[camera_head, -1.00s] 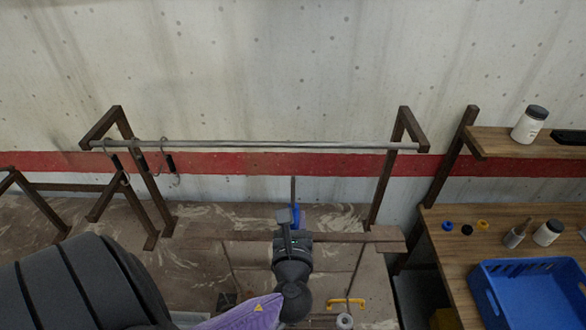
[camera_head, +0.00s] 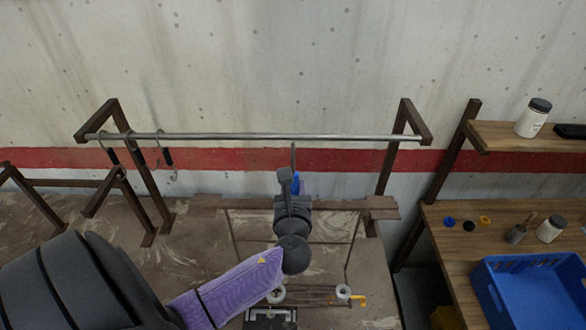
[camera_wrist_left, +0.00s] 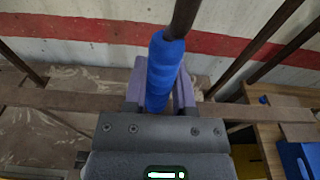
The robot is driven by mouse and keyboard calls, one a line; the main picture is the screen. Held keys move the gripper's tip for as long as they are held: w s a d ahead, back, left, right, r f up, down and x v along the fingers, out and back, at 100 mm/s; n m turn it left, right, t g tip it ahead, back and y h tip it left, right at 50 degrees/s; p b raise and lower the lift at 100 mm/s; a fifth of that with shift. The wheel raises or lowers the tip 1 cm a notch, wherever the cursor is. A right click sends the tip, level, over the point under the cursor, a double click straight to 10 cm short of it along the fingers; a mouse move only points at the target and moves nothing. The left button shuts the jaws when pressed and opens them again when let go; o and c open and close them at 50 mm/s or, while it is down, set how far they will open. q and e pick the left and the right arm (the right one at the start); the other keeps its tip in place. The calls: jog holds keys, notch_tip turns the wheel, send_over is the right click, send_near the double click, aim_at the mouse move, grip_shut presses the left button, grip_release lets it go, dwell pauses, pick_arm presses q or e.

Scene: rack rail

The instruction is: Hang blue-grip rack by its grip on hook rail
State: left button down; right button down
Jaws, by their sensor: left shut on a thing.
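The blue grip (camera_wrist_left: 165,75) sits on a dark rod, and my left gripper (camera_wrist_left: 163,100) is shut around it in the left wrist view. In the head view my left gripper (camera_head: 290,190) hides most of the blue grip (camera_head: 297,182). The rod's top (camera_head: 293,152) shows just below the rail in the picture; its depth from the rail is unclear. A brown crossbar (camera_head: 330,204), thin wires and a lower wire frame (camera_head: 318,290) appear to belong to the held rack. The hook rail (camera_head: 240,137) is a grey bar on brown brackets. Its hooks (camera_head: 108,152) (camera_head: 165,155) sit at the left end.
A wooden bench (camera_head: 450,265) with a blue crate (camera_head: 530,295) and small jars stands at the right, under a shelf (camera_head: 500,140). Brown frames (camera_head: 75,186) stand at the left. The rail is bare across its middle and right. A concrete wall lies behind.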

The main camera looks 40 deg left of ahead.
pick_arm(q)
jog(key=x, duration=0.1)
jog(key=b+x, duration=0.1)
jog(key=x, duration=0.1)
jog(key=shift+w+a+r, duration=0.15)
jog(key=shift+w+r, duration=0.05)
jog(key=shift+r, duration=0.05)
dwell(0.4)
jog(key=shift+w+a+r, duration=0.1)
jog(key=shift+w+a, duration=0.25)
jog(key=shift+x, duration=1.15)
jog(key=shift+r+b, duration=0.15)
jog(key=shift+b, duration=0.15)
